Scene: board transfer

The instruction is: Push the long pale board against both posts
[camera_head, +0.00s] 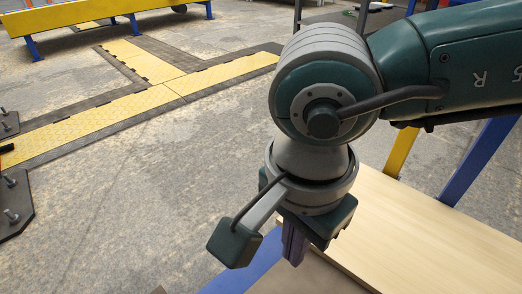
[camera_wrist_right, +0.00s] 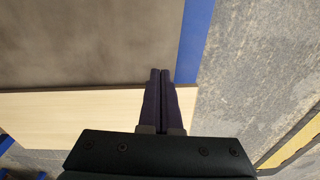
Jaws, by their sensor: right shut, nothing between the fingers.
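The long pale board (camera_head: 440,235) lies at the lower right of the head view, running out of the picture. In the right wrist view the board (camera_wrist_right: 60,115) reaches from the left edge to beneath my fingers. My right gripper (camera_head: 292,250) points down beside the board's near left end. In the wrist view its two dark purple fingers (camera_wrist_right: 160,72) are closed together with nothing between them. Their tips appear at the board's long edge; I cannot tell whether they touch it. My left gripper is not in view.
The board lies along a brown tabletop (camera_wrist_right: 80,45) with a blue edge strip (camera_wrist_right: 194,40). A blue upright (camera_head: 480,160) and a yellow one (camera_head: 402,150) stand behind the board. Grey floor, yellow floor plates (camera_head: 100,115) and a yellow beam (camera_head: 100,17) lie beyond.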

